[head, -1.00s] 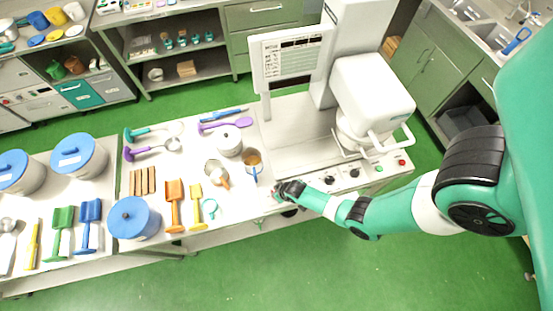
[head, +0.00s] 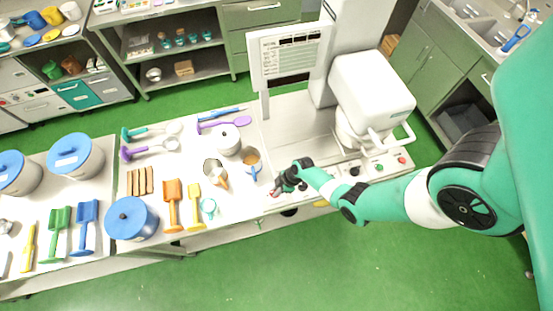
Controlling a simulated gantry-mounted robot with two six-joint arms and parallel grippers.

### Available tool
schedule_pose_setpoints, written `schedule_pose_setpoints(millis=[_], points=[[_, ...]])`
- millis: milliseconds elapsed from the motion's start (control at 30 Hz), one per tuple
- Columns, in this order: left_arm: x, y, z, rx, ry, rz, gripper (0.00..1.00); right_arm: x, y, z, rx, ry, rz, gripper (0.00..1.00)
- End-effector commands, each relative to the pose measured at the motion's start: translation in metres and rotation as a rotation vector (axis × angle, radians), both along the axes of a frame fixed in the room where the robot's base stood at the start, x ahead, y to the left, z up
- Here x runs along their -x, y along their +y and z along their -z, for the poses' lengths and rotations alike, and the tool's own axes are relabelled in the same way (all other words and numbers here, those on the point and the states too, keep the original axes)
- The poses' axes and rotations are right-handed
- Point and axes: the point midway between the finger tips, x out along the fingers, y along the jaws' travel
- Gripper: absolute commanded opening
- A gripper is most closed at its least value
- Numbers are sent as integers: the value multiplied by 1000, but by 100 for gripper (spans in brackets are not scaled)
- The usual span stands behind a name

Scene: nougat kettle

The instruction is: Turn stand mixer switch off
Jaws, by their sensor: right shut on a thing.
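The stand mixer (head: 372,88) is a large white machine at the upper right, with its head over a bowl. Its control panel (head: 378,170) runs along the front edge, with a dark knob, a green button (head: 379,167) and a red button (head: 402,160). My right gripper (head: 276,190) is at the panel's left end, shut on what seems to be the mixer's switch. The fingers and wrist hide most of the switch, so its position cannot be told. My right forearm covers part of the panel. My left gripper is not in view.
A mug (head: 251,162) with brown contents stands close left of my right gripper. Green floor lies clear in front.

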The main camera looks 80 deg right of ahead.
Motion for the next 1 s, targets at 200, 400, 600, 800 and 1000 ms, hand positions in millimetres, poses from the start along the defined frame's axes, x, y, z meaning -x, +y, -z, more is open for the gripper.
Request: schedule_pose_setpoints(millis=[200,400,600,800,1000], points=[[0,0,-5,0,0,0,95,0,-1,0,1,2,-107,0],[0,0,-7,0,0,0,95,0,-1,1,2,2,-156,0],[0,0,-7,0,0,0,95,0,-1,1,3,2,-168,0],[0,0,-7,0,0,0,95,0,-1,1,3,3,-169,0],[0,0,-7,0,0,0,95,0,-1,1,3,2,-168,41]])
